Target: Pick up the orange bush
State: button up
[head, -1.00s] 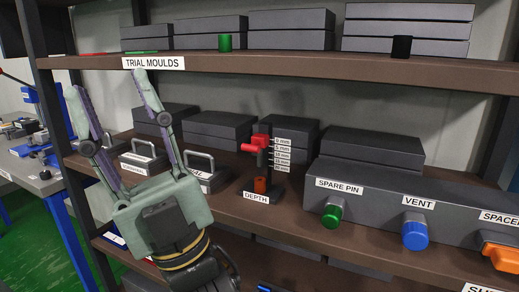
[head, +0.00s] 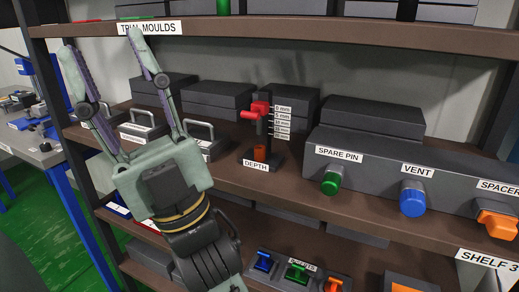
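A small orange cylinder (head: 260,153), which looks like the orange bush, stands upright at the foot of the dark stand labelled DEPTH (head: 256,165) on the middle shelf. A red clamp-like piece (head: 258,110) sits higher on the same stand, beside a column of mm labels. My gripper (head: 101,40) is to the left of the stand, fingers pointing up and spread wide, with nothing between them. Its tips show in front of the upper shelf edge near the TRIAL MOULDS label. The bush is not hidden by my arm.
Handled blocks (head: 201,137) stand left of the DEPTH stand, partly behind my gripper. Dark slabs (head: 292,105) lie behind it. To the right, a grey box (head: 375,157) carries green, blue and orange fittings. The upper shelf (head: 330,32) overhangs. Lower down are coloured handles (head: 297,271).

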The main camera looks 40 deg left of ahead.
aim_at(260, 151)
jog(key=i+l+u, duration=0.2)
jog(key=l, duration=1.15)
jog(key=k+u, duration=0.1)
jog(key=u, duration=1.35)
